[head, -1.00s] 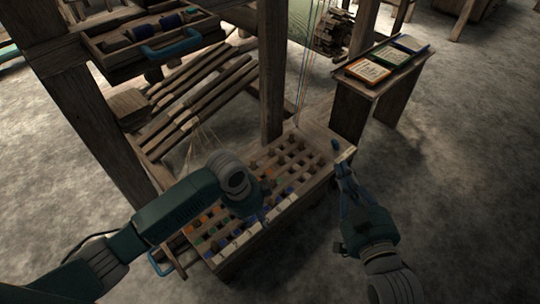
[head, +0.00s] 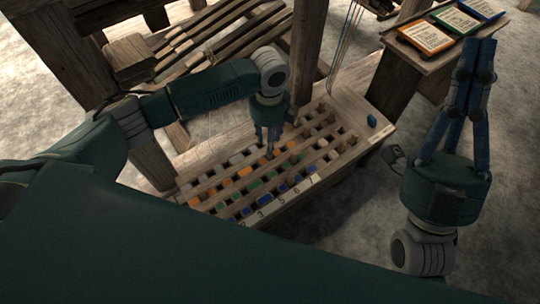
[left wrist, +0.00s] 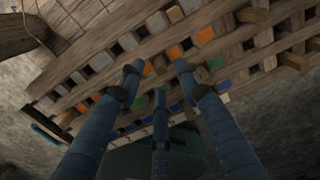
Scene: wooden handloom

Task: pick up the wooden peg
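A wooden board (head: 347,103) with slats and rows of square holes lies below my arms. Several orange, green, blue and pale squares show along its rows. Wooden pegs stand toward its right part; a wooden peg (left wrist: 252,15) shows at the upper right in the left wrist view. I cannot tell which peg the task names. My left gripper (head: 269,152) points down over the middle of the board. In the left wrist view its fingers (left wrist: 158,76) are apart with nothing visible between them. My right gripper (head: 474,50) is right of the board, its fingers converging at the tips, with nothing visible in it.
A small blue piece (head: 372,121) lies on the board's right end. A wooden stand (head: 392,75) with several framed cards is at the upper right. A loom post (head: 308,40) rises behind the board. Grey floor (head: 520,180) is clear at the right.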

